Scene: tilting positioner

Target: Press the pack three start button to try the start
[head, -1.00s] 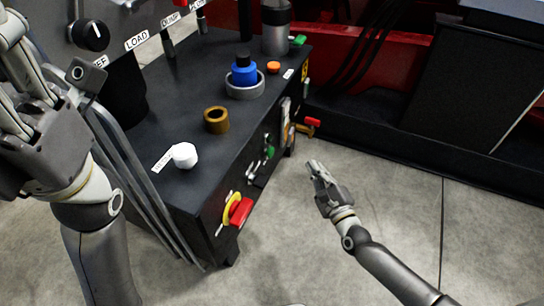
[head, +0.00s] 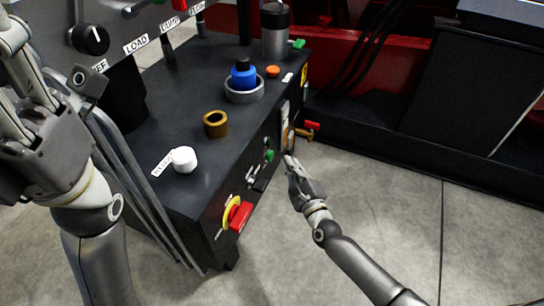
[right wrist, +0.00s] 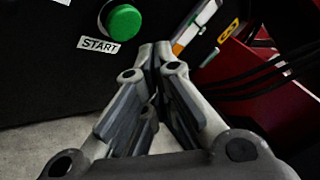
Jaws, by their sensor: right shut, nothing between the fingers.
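The green start button (right wrist: 124,22) sits on the black side panel, with a white START label (right wrist: 99,44) below it in the right wrist view. In the head view the small green button (head: 269,156) shows on the side face of the black bench. My right gripper (head: 289,158) is shut and empty, close to that side face, to the right of the button. In the right wrist view its fingertips (right wrist: 155,50) are right of and below the button, with a visible gap. My left gripper (head: 30,130) is at the left edge; its fingertips are not clear.
A red and yellow rotary switch (head: 238,214) sticks out of the side face near the front corner. A white knob (head: 184,159), brass ring (head: 216,124) and blue bottle (head: 244,74) stand on the bench top. A red-handled valve (head: 311,125) sticks out beyond. Floor at right is clear.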

